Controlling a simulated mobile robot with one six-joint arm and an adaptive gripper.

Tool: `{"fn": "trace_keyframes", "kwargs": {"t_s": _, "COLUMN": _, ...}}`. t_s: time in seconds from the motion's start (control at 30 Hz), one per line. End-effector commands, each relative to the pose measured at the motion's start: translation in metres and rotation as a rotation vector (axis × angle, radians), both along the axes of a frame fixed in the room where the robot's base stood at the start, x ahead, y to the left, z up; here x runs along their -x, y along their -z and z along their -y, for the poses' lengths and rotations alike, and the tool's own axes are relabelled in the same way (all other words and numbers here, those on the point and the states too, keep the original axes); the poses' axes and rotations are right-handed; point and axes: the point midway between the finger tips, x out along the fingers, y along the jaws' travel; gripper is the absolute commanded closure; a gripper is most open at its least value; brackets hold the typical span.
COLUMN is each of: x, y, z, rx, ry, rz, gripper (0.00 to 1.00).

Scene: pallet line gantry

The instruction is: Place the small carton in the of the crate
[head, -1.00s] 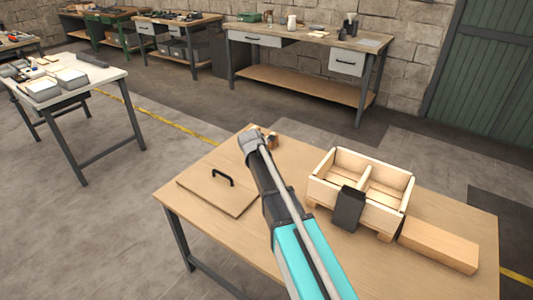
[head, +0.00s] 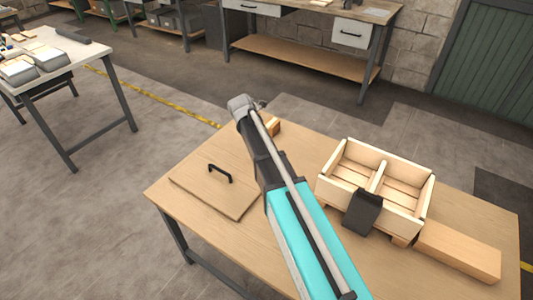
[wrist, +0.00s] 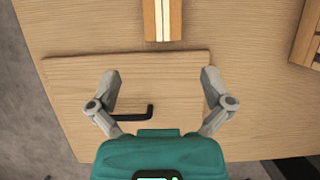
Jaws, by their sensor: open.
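The small carton (wrist: 155,20) is a brown box with a pale strip along its top. It lies at the top of the wrist view, and in the head view part of it (head: 273,128) shows beside my arm at the table's far edge. The wooden crate (head: 349,187) stands on the right of the table, with a divider making two compartments that look empty. Its edge shows at the right of the wrist view. My gripper (wrist: 159,74) is open and empty above the flat lid, short of the carton; in the head view my arm hides its fingers.
A flat wooden lid (wrist: 75,85) with a black handle lies left of my arm. A dark panel (head: 362,211) is at the crate's front. A long wooden block (head: 458,251) lies right of the crate. Other workbenches stand beyond the open floor.

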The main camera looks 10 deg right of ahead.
Motion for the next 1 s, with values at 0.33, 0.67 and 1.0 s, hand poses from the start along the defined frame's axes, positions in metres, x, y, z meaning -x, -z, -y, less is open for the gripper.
{"fn": "trace_keyframes", "kwargs": {"t_s": 0.33, "x": -0.002, "y": 0.004, "z": 0.011, "rx": 0.0, "ry": 0.014, "rz": 0.0, "gripper": 0.0}}
{"fn": "trace_keyframes", "kwargs": {"t_s": 0.67, "x": -0.008, "y": 0.026, "z": 0.018, "rx": 0.0, "ry": 0.016, "rz": 0.0, "gripper": 0.0}}
{"fn": "trace_keyframes", "kwargs": {"t_s": 1.0, "x": -0.016, "y": 0.052, "z": 0.026, "rx": 0.0, "ry": 0.016, "rz": 0.0, "gripper": 0.0}}
